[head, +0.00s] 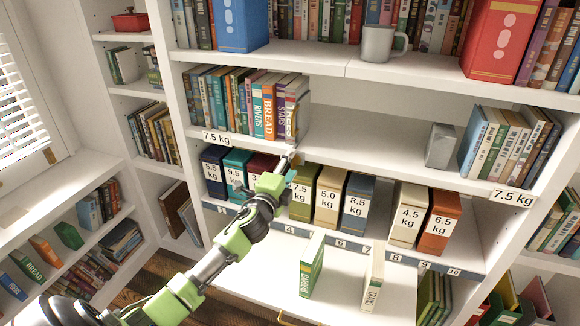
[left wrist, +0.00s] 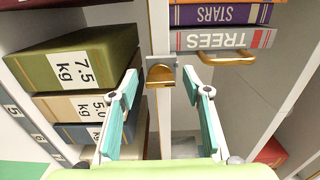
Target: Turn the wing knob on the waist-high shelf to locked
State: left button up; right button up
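A small brass wing knob (left wrist: 160,76) with a grey metal piece beside it sits on the white shelf edge in the left wrist view. I cannot tell whether it stands at locked. In the head view the knob is hidden or too small to make out. My left gripper (head: 290,154) is at the front edge of the waist-high shelf (head: 365,150), below the upright books. In the left wrist view the left gripper (left wrist: 160,84) is open, one teal finger on each side of the knob, with gaps showing. My right gripper is not in view.
A brass handle (left wrist: 232,57) sticks out near the book TREES (left wrist: 225,39). Weight-labelled boxes (head: 330,195) line the shelf below. A green book (head: 312,264) and a pale book (head: 373,279) stand on the lower white surface. A grey block (head: 441,146) stands right on the waist-high shelf.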

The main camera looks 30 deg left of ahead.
pick_arm(q)
jog(key=shift+s, duration=0.1)
jog(key=v, duration=1.2)
jog(key=shift+f, duration=0.1)
